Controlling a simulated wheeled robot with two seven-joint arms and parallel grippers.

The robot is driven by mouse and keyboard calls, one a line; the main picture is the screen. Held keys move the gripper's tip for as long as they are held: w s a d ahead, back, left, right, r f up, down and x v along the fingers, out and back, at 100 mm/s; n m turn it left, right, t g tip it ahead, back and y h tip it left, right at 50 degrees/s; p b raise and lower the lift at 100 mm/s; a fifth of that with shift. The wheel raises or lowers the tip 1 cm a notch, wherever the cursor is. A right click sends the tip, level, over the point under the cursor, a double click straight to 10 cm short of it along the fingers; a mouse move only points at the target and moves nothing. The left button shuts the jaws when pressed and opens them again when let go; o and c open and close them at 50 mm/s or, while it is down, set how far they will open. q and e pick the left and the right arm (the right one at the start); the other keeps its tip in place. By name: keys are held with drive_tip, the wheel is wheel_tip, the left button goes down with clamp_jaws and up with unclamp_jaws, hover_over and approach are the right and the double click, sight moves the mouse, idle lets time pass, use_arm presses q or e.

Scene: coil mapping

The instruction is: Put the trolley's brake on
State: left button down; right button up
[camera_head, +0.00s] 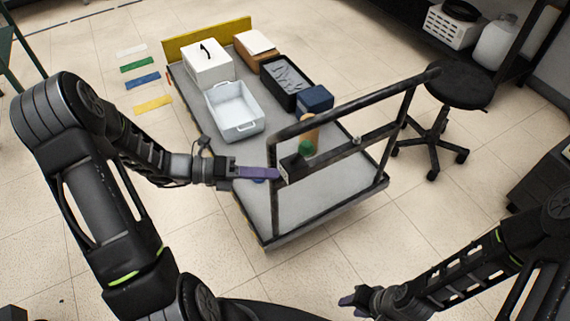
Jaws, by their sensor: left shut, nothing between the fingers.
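The trolley (335,206) has a grey deck and an upright black push-handle frame at its near right side. A small dark block with a light front plate (285,172) sits at the left end of the frame's crossbar; I cannot tell for sure whether it is the brake.
The deck carries a white lidded box (207,67), a white tub (236,115), a black crate (283,82), a brown box (256,50) and a blue box (315,98). A black stool (459,88) stands right. Coloured floor strips (143,81) lie left. Floor in front is clear.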

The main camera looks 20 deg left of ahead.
sight(302, 155)
use_arm(q)
drive_tip(key=x, duration=1)
drive_tip(key=shift+w+a+r+p, duration=0.3)
drive_tip(key=shift+w+a+r, duration=0.15)
drive_tip(key=shift+w+a, duration=0.25)
drive_tip(key=shift+w+a+r+p, duration=0.25)
drive_tip(key=shift+w+a+r, duration=0.15)
drive_tip(key=shift+w+a, duration=0.25)
drive_tip(key=shift+w+a+r+p, duration=0.2)
drive_tip(key=shift+a+r+p, duration=0.15)
drive_tip(key=shift+r+p, duration=0.35)
drive_tip(key=shift+w+a+f, duration=0.15)
drive_tip(key=shift+w+a, duration=0.1)
drive_tip(key=shift+a+f, duration=0.1)
drive_tip(key=shift+f, duration=0.05)
